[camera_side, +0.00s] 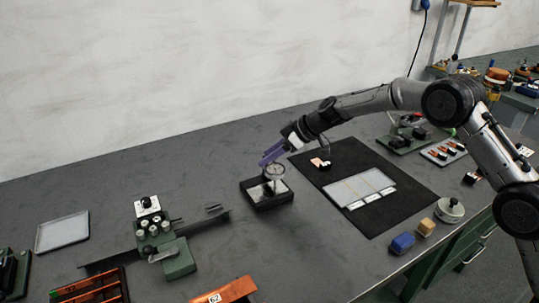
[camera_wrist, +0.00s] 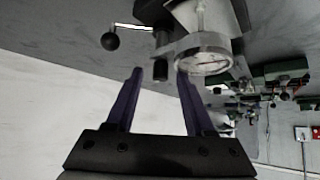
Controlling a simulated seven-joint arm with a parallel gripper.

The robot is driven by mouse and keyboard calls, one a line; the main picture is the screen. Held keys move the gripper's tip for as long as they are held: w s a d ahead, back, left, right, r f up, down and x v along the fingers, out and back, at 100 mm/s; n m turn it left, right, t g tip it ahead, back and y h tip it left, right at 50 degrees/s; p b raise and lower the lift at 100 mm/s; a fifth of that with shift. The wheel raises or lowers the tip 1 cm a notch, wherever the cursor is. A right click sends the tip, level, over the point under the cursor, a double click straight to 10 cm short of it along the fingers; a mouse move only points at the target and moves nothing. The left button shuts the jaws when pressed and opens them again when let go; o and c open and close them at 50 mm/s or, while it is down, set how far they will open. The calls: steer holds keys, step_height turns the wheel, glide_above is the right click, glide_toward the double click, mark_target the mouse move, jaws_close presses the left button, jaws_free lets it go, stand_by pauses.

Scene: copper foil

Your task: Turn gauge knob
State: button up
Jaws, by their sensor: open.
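The gauge (camera_side: 274,171) has a small round dial and stands on a black base (camera_side: 270,203) near the middle of the bench. In the wrist view, its white dial face (camera_wrist: 203,63) shows near the right fingertip. A small dark cylindrical knob (camera_wrist: 160,69) appears between the fingertips there, and a black ball on a thin rod (camera_wrist: 110,40) is to the left. My gripper (camera_side: 264,160) has purple fingers and is just above and beside the dial in the side view. In the wrist view, my gripper (camera_wrist: 160,73) is open. I cannot tell whether it touches the knob.
A dark mat (camera_side: 400,218) with pale plates lies to the right of the gauge. A green fixture (camera_side: 178,262) stands at the left front, with a grey tray (camera_side: 62,232) beyond it. Blue (camera_side: 402,243) and tan (camera_side: 426,227) blocks sit near the front edge.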

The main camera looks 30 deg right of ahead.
jaws_close()
stand_by(0.3)
steer(key=shift+a, duration=0.1)
steer(key=m, duration=0.1)
steer(key=m+t+h, duration=0.1)
steer(key=shift+s+a+m+h, duration=0.1)
steer(key=shift+a+m+h, duration=0.05)
steer(key=shift+m+h, duration=0.15)
steer(key=shift+f+m+t+h, duration=0.1)
steer(key=shift+m+t+h, duration=0.5)
steer(key=shift+m, duration=0.4)
jaws_free()
